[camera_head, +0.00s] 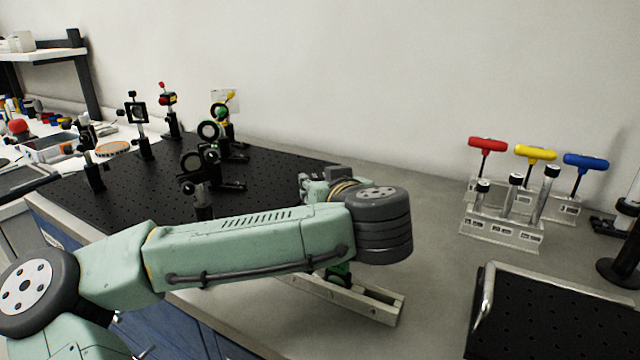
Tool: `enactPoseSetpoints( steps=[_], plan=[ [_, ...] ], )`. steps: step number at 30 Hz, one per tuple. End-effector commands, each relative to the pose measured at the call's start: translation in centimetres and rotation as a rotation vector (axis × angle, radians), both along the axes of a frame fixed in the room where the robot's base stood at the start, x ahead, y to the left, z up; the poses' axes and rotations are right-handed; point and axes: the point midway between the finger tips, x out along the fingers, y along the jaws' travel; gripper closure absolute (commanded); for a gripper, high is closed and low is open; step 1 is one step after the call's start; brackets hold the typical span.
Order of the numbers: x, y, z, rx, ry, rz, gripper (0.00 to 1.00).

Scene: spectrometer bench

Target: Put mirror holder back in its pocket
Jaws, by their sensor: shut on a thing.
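My forearm crosses the middle of the view and hides most of my gripper, including the fingertips. Just under the forearm, a small dark and green piece, which looks like the mirror holder (340,273), shows in the grip. It is at the pale long rack (380,307) with pockets on the grey bench. The rack's right end shows one open pocket. Whether the holder is inside a pocket or above it cannot be told, as its upper part is hidden.
A black optical breadboard (262,178) with several mounted optics stands at the back left. A black tray (560,320) with a metal handle lies front right. Bench between rack and stand is clear.

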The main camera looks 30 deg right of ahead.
Motion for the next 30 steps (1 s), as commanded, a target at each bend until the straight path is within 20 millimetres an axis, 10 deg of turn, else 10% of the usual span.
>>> enactPoseSetpoints(
  steps=[13,14,30],
  plan=[
    [-0.01,-0.03,-0.59,-0.001,-0.001,-0.001,1.00],
    [0.00,-0.02,-0.39,-0.001,-0.001,-0.001,0.66],
    [0.00,0.00,-0.31,0.000,-0.001,0.000,0.48]
  ],
)
